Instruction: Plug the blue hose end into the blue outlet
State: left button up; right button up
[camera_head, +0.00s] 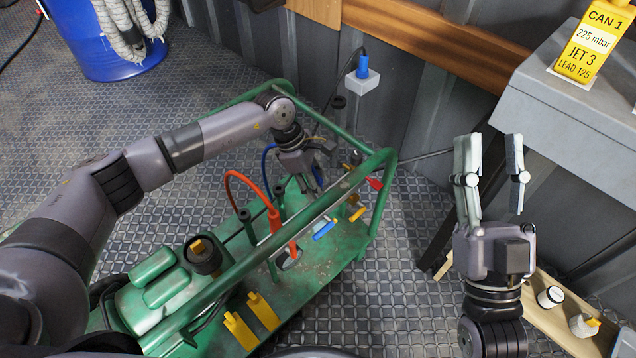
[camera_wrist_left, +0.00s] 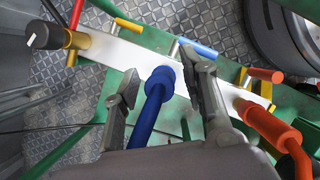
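The blue hose (camera_wrist_left: 148,118) runs up between the fingers of my left gripper (camera_wrist_left: 165,90) in the left wrist view. Its collared end (camera_wrist_left: 162,78) meets the pale manifold bar (camera_wrist_left: 100,50); how deep it sits cannot be told. A blue valve handle (camera_wrist_left: 199,48) is just beyond it, and the outlet there is hidden by the hose end. My left gripper's fingers stand apart, one each side of the hose, with visible gaps. In the head view, my left gripper (camera_head: 318,168) is over the green cart, and the blue hose (camera_head: 267,160) shows partly. My right gripper (camera_head: 490,150) is open and empty.
An orange hose (camera_wrist_left: 265,122) joins the bar beside the blue one. The green cart's rails (camera_head: 345,185) surround the arm. A wall box (camera_head: 361,84) with a blue plug is behind. A grey table (camera_head: 560,110) stands right, near my right gripper.

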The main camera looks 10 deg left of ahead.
dwell(0.3)
pick_arm(q)
jog(key=v, duration=1.2)
